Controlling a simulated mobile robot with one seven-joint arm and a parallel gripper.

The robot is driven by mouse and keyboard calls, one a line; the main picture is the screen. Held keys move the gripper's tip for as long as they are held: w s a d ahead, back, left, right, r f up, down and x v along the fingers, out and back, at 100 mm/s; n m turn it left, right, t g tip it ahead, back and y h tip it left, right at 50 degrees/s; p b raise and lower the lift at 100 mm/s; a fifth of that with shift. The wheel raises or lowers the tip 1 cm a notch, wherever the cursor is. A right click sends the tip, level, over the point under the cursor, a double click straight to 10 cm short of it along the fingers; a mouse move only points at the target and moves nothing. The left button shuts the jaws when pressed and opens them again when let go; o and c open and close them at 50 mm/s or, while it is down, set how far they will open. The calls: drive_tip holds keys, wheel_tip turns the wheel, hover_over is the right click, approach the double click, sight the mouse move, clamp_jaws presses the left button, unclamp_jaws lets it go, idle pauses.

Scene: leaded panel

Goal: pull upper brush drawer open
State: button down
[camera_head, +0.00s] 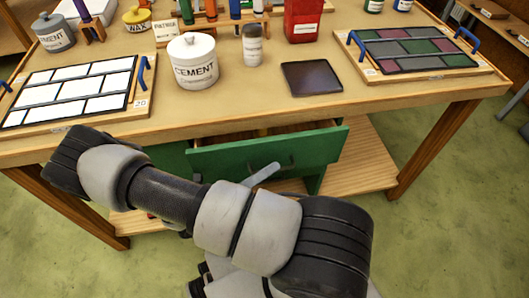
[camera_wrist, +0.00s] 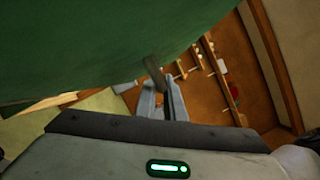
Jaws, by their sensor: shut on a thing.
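The upper brush drawer (camera_head: 240,157) has a green front and hangs just under the tabletop. It is pulled partly out; a strip of its wooden inside shows above the front. Its dark handle (camera_head: 286,161) is partly hidden by my arm in the head view. In the wrist view the green front (camera_wrist: 110,45) fills the upper left, and the handle (camera_wrist: 152,66) runs into my gripper (camera_wrist: 163,98). My gripper is shut on the handle. In the head view only a pale part of the gripper (camera_head: 262,176) shows beside the handle.
The wooden workbench (camera_head: 400,95) stands above the drawer. On it are a cement jar (camera_head: 194,72), a white-paned panel (camera_head: 70,88), a coloured panel (camera_head: 412,50) and a dark square tile (camera_head: 312,78). A wooden lower shelf (camera_head: 365,165) lies to the right below. The green floor at right is clear.

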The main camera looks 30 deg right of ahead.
drive_tip(key=s+a, duration=0.3)
drive_tip(key=s, duration=0.9)
drive_tip(key=shift+s+a+p, duration=0.2)
drive_tip(key=shift+a+p, duration=0.15)
drive_tip(key=shift+p, duration=0.05)
drive_tip(key=c, duration=2.1)
unclamp_jaws()
drive_tip(key=v, duration=1.7)
drive_tip(key=shift+a+b, duration=0.2)
drive_tip(key=shift+b, duration=0.1)
drive_tip(key=shift+f, duration=0.1)
